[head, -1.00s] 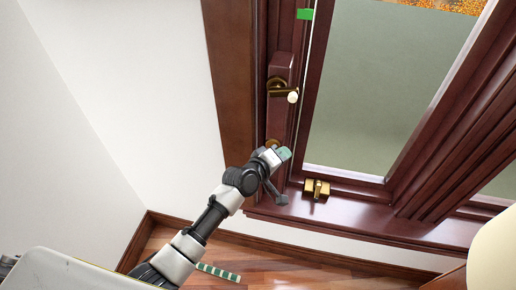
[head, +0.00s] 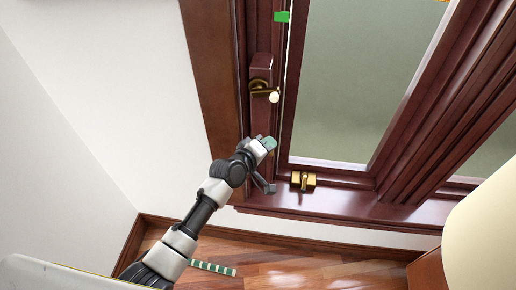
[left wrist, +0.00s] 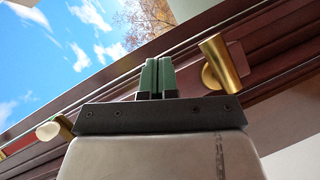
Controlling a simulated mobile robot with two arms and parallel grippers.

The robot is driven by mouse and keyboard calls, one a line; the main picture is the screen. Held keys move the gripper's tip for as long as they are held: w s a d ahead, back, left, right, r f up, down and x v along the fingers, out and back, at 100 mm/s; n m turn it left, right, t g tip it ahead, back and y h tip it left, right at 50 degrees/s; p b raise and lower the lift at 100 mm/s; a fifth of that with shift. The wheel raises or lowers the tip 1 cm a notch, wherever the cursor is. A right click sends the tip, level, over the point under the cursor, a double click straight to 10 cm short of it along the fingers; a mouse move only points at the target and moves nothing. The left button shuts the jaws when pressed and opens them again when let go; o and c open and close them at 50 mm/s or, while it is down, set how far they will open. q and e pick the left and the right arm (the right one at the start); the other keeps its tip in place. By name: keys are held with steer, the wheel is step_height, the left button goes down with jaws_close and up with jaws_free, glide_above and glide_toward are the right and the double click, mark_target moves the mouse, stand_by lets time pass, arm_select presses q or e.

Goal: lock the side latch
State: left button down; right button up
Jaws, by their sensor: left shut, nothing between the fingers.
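My left gripper (head: 268,144) is shut and empty, close to the lower part of the dark red window side frame. It hides most of a small brass fitting there in the head view. In the left wrist view the green fingers (left wrist: 156,76) are together. A thick brass lever (left wrist: 224,62) on the frame, probably the side latch, is to their right. A brass handle with a cream tip (head: 265,92) is on a block above my gripper; its cream end also shows in the left wrist view (left wrist: 55,130). I cannot tell whether the fingers touch the frame.
A brass catch (head: 303,181) is on the bottom frame, right of my gripper. A green tab (head: 282,17) is higher on the side frame. The window sill (head: 350,208) juts out below. A white wall (head: 95,100) is at left. A striped strip (head: 213,268) lies on the wooden floor.

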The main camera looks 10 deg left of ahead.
arm_select(q)
steer(key=s+r+b, duration=0.1)
steer(key=s+r, duration=0.4)
steer(key=s, duration=0.3)
steer(key=shift+s+a+r+b, duration=0.25)
steer(key=shift+s+r+b, duration=0.1)
steer(key=shift+b, duration=0.05)
arm_select(e)
steer(key=shift+s+a+f, duration=0.1)
steer(key=shift+a+f, duration=0.05)
steer(key=shift+f, duration=0.1)
